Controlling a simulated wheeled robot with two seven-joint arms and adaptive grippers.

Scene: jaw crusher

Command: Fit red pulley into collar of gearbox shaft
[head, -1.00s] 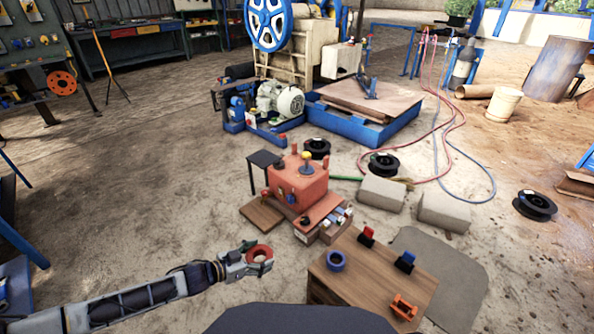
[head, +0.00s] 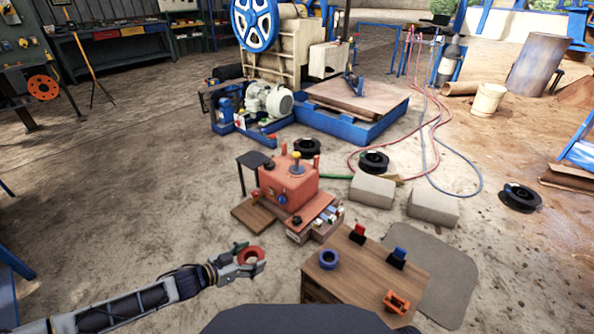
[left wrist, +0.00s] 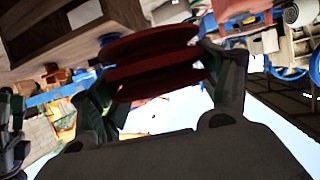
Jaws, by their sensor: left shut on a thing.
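The red pulley (head: 250,256) is a grooved ring held at the end of my left arm, low in the head view. My left gripper (head: 246,262) is shut on it; in the left wrist view the red pulley (left wrist: 150,62) sits between the two fingers. The red gearbox (head: 288,180) stands beyond and to the right of the pulley, apart from it. A shaft with a yellowish top (head: 296,158) rises from the gearbox; I cannot tell the collar for certain.
A wooden crate table (head: 345,280) at front right carries a blue ring (head: 328,259), a red-and-black part (head: 358,234), a blue-and-black part (head: 397,257) and an orange part (head: 396,302). Concrete blocks (head: 373,190) and black spools lie behind. The floor at left is clear.

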